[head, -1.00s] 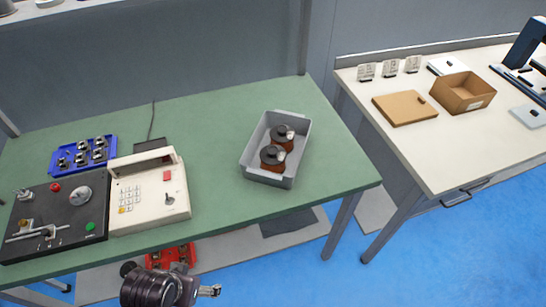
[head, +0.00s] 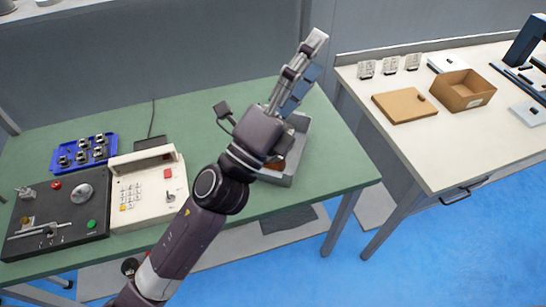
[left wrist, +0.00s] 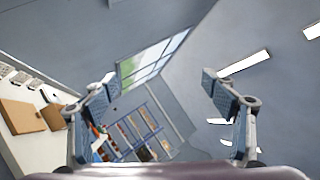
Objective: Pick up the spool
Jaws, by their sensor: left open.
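The grey tray (head: 283,181) stands on the green table in the head view, mostly behind my left gripper. A small brown-orange part of a spool (head: 272,164) shows inside it; the rest of the spools is hidden by my gripper and wrist. My left gripper (head: 313,58) is open and empty, raised over the tray, its fingers pointing up toward the back right. In the left wrist view its two fingers (left wrist: 160,80) are spread apart with only the room between them, and no spool shows there. My right gripper is not in view.
On the green table (head: 195,130) a cream keypad unit (head: 150,190), a black panel (head: 60,215) and a blue tray (head: 56,163) stand at the left. A white table at the right holds a cardboard box (head: 463,92) and a flat brown board (head: 404,108).

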